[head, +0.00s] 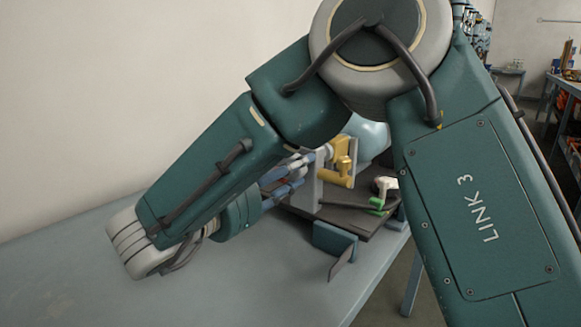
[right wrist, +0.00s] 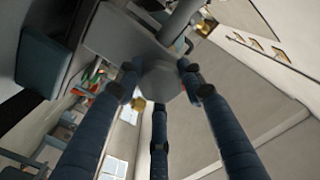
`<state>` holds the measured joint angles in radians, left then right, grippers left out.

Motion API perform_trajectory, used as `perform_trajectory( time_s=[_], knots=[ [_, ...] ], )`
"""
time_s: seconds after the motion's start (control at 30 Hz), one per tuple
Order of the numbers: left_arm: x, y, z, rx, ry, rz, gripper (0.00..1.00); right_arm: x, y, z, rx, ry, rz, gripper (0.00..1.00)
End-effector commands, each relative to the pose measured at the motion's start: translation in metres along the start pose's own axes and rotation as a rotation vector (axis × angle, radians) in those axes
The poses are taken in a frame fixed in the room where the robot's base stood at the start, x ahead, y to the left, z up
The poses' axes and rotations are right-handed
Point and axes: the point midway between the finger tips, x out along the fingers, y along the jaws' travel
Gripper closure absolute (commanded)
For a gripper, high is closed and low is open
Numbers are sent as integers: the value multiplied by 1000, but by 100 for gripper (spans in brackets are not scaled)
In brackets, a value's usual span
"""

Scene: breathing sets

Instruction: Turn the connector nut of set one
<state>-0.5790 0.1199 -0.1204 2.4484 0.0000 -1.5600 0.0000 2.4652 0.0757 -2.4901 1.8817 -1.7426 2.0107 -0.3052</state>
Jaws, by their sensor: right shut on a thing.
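My right gripper (head: 306,166) comes in from the left with its blue-grey fingers pointing right. It is at the left side of an upright grey plate that stands next to a brass-yellow fitting (head: 342,165). In the right wrist view its fingers (right wrist: 158,88) are shut around a round grey part, which I take to be the connector nut (right wrist: 162,76). My arm hides part of the set in the head view. No label shows which set this is. My left gripper is not in view.
The set stands on a dark base on a blue-grey table (head: 230,285). A pale blue rounded body (head: 368,134) is behind the fitting. A small white and green piece (head: 384,188) is to its right. A wall is behind. The table's front left is clear.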

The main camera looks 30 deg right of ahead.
Motion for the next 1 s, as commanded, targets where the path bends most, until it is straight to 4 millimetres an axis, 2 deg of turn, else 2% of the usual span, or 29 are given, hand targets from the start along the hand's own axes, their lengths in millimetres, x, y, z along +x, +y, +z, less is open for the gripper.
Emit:
perform_trajectory(
  time_s=[0.57, 0.6, 0.67, 1.0],
  knots=[
    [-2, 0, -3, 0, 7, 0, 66, -1, 1, 4, 31, -7, 1, 88],
    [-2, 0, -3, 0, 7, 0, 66, -1, 1, 4, 31, -8, 1, 56],
    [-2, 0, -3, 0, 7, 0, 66, -1, 1, 3, 32, -7, 1, 44],
    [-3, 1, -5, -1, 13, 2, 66, -2, 0, 1, 35, -2, -1, 42]
  ],
)
